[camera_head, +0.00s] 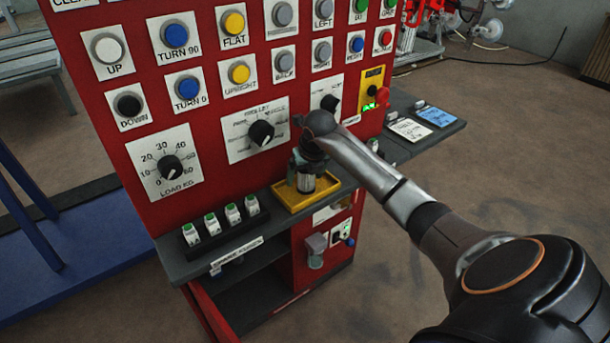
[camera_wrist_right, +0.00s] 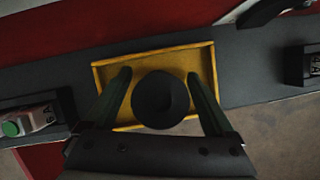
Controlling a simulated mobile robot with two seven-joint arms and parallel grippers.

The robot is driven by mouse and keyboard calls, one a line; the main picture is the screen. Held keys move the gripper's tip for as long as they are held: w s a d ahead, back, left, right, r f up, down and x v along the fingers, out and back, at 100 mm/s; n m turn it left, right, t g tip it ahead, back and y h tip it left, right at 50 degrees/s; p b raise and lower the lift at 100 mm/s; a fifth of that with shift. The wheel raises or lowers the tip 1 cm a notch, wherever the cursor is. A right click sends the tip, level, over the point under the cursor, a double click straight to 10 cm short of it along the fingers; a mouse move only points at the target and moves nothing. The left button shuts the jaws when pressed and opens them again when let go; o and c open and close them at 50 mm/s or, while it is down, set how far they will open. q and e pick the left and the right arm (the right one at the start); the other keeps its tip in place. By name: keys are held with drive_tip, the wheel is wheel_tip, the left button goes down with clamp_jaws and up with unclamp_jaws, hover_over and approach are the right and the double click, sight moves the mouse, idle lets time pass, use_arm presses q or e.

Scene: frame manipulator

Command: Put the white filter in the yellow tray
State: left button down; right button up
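The yellow tray (camera_head: 284,200) sits on the grey shelf of the red panel; it also shows in the wrist view (camera_wrist_right: 205,62). A pale, silvery-white cylinder, the filter (camera_head: 306,183), stands upright in or over the tray. In the wrist view its round dark top (camera_wrist_right: 160,99) appears inside the tray's outline. My right gripper (camera_head: 307,166) is just above the tray. Its two green fingers (camera_wrist_right: 160,74) stand apart on either side of the filter, with gaps showing beside the dark top. The filter's base contact is hard to see. My left gripper is not in view.
A black rack with several white, green-topped pieces (camera_head: 213,224) stands left of the tray. The red panel (camera_head: 215,115) with knobs and buttons rises close behind. A side shelf at right holds a white card (camera_head: 411,130) and a blue card (camera_head: 438,116).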

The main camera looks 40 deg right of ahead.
drive_tip(key=shift+r, duration=0.5)
drive_tip(key=v, duration=1.1)
drive_tip(key=shift+s+p, duration=0.2)
drive_tip(key=shift+p, duration=0.15)
drive_tip(key=shift+a, duration=0.15)
